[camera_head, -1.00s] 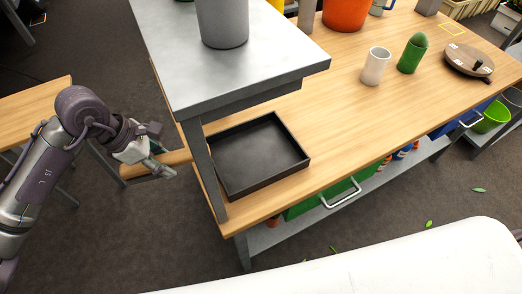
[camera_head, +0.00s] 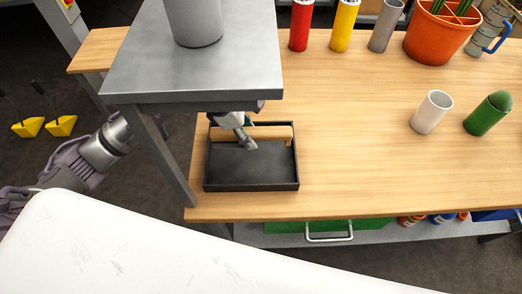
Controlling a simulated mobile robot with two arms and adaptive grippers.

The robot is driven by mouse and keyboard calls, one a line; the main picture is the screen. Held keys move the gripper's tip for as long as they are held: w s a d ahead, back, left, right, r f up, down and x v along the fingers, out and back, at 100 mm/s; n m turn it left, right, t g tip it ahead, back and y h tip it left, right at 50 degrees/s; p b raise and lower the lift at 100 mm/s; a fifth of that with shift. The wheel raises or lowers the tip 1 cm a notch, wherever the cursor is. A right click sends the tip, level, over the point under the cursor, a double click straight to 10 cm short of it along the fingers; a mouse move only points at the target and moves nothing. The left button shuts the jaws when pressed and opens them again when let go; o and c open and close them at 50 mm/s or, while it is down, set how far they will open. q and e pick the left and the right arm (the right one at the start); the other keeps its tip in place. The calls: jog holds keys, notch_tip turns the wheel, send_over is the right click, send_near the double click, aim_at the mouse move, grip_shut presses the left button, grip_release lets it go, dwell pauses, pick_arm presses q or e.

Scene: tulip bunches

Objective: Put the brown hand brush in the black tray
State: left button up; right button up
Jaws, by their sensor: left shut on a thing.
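The black tray (camera_head: 252,185) lies on the wooden worktable, near its front left corner. The brown hand brush (camera_head: 273,133) is a light wooden bar lying crosswise over the back part of the tray, within its outline. I cannot tell whether it touches the tray floor. My left gripper (camera_head: 246,138) is shut on the brush near its left part. The grey raised shelf hides much of my left arm behind it. My right gripper is not in view.
The grey shelf (camera_head: 190,85) overhangs just behind and left of the tray, with a grey pot (camera_head: 195,20) on it. A white cup (camera_head: 431,112) and a green cactus-like object (camera_head: 488,115) stand to the right. The table right of the tray is clear.

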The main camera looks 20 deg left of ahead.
aim_at(254, 157)
pick_arm(q)
jog(key=f, duration=0.2)
jog(key=shift+s+a+f, duration=0.1)
jog(key=shift+a+f, duration=0.2)
jog(key=shift+f, duration=0.45)
notch_tip(254, 157, down, 4)
jog(key=shift+d+r+p, duration=0.15)
jog(key=shift+p, duration=0.25)
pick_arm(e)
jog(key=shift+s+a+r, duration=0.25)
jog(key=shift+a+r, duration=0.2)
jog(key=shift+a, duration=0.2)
